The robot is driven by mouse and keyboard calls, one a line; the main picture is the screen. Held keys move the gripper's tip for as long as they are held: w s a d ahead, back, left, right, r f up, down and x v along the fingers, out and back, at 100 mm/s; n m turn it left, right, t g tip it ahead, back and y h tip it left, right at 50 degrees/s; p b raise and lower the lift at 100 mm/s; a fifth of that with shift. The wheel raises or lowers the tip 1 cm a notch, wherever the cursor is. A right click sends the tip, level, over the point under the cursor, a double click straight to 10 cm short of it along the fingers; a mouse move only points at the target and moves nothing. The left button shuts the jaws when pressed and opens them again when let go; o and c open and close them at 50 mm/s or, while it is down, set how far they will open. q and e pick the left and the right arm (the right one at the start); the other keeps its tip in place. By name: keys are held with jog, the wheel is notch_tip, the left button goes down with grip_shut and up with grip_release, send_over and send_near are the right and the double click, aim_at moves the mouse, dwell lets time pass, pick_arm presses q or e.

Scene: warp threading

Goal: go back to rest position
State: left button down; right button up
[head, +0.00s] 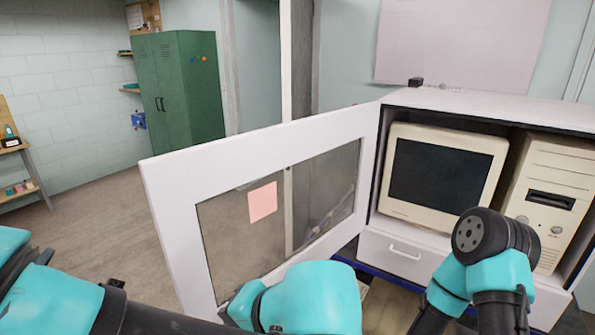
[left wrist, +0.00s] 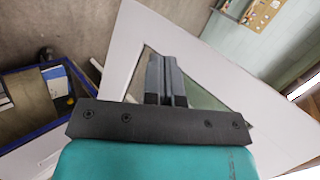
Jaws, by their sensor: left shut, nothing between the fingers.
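My left gripper (left wrist: 166,76) shows in the left wrist view with its two dark fingers together and nothing between them. Behind the fingers is the white-framed door (left wrist: 225,75) of the computer cabinet; I cannot tell whether they touch it. In the head view this door (head: 163,194) stands wide open. My teal left arm crosses the bottom of that view, and its fingers cannot be seen there. My right arm is at the lower right in front of the cabinet (head: 490,103); its gripper is not visible.
The cabinet holds a beige monitor (head: 440,169) and a computer tower (head: 545,190) above a white drawer (head: 385,250). A pink note (head: 262,201) is on the door's glass. A blue-rimmed bin (left wrist: 50,105) is at left in the left wrist view. The floor (head: 95,225) at left is clear.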

pick_arm(q)
jog(key=shift+w+a+f, duration=0.15)
jog(key=shift+w+a, duration=0.5)
jog(key=shift+a, duration=0.05)
jog(key=shift+w+a+f, duration=0.15)
jog(key=shift+w+a, duration=0.5)
jog(key=shift+s+d, duration=0.1)
